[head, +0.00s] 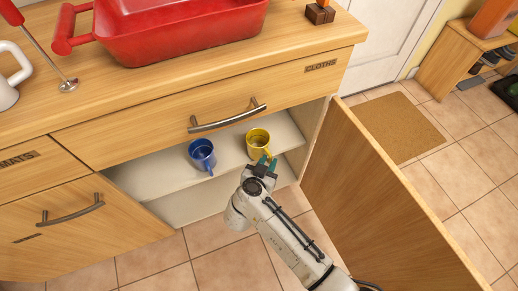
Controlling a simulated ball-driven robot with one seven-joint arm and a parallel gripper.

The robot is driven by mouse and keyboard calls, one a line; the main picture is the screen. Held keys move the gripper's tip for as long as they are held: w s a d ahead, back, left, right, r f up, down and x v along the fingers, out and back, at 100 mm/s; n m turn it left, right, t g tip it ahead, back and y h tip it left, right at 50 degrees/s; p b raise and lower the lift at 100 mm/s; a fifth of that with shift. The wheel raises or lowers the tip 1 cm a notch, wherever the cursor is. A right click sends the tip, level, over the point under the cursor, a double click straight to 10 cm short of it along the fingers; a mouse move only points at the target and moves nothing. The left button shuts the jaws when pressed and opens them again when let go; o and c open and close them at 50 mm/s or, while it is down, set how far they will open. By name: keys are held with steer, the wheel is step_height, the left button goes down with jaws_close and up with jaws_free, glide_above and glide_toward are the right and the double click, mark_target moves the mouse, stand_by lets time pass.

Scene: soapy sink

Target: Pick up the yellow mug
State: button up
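A yellow mug (258,142) stands upright on the white shelf (170,180) inside the open cabinet, right of a blue mug. My gripper (266,161) is at the front lower edge of the yellow mug, with its teal fingertips at or very near the mug's near side. My arm comes in from the lower right. Whether the fingers touch or enclose any part of the mug is too small to tell. The mug's lower near side is partly hidden by the fingers.
A blue mug (203,155) stands on the same shelf to the left. The open cabinet door (375,190) is close on the right of my arm. A drawer with a metal handle (228,118) is above the opening. A red basin (180,30) sits on the counter.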

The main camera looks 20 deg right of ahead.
steer(key=shift+w+d+f, duration=0.2)
steer(key=shift+w+d, duration=0.15)
jaws_close()
steer(key=shift+r, duration=0.1)
